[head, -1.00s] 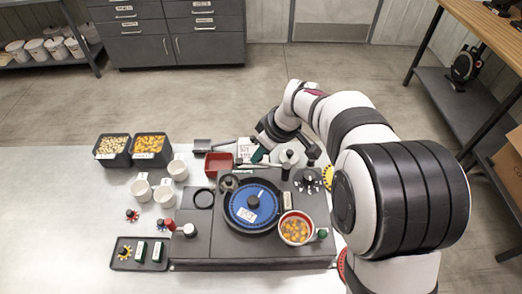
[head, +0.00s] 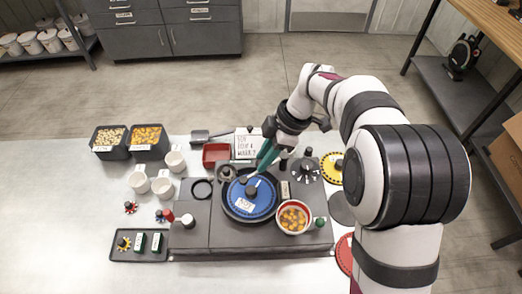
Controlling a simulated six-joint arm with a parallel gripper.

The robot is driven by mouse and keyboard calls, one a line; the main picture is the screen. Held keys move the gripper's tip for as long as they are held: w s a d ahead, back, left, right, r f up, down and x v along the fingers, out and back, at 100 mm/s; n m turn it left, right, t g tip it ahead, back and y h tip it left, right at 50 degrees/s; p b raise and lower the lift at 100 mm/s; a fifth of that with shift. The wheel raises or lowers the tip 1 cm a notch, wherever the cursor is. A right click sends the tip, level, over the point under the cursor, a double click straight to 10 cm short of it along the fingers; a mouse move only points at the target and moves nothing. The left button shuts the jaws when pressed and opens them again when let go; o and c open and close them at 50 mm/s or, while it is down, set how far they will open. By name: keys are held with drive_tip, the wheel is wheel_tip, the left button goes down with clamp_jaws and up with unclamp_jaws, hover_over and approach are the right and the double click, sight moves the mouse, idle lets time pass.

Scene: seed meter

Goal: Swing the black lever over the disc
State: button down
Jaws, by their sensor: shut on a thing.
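The blue disc (head: 262,206) lies in a dark round housing on the grey machine base, with a black knob (head: 251,190) at its centre and a white label near its front edge. My gripper (head: 264,166) has green fingers that reach down to the disc's back edge. They are shut on a dark part there, which looks like the black lever (head: 244,180). A short dark piece of it shows over the back of the disc. The fingers hide the rest of the lever, so its full outline cannot be told.
A red-rimmed bowl of orange pieces (head: 293,218) stands close right of the disc. A dial (head: 306,170) and dark posts stand behind it.

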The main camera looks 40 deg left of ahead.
drive_tip(key=shift+d+n+g+h, duration=0.35)
drive_tip(key=shift+d+n, duration=0.35)
drive_tip(key=shift+n, duration=0.6)
drive_tip(key=shift+d, duration=0.1)
drive_tip(key=c, duration=0.7)
unclamp_jaws()
drive_tip(key=shift+o, duration=0.2)
drive_tip(key=v, duration=1.5)
drive_tip(key=shift+w+r, duration=0.15)
drive_tip(key=shift+r, duration=0.25)
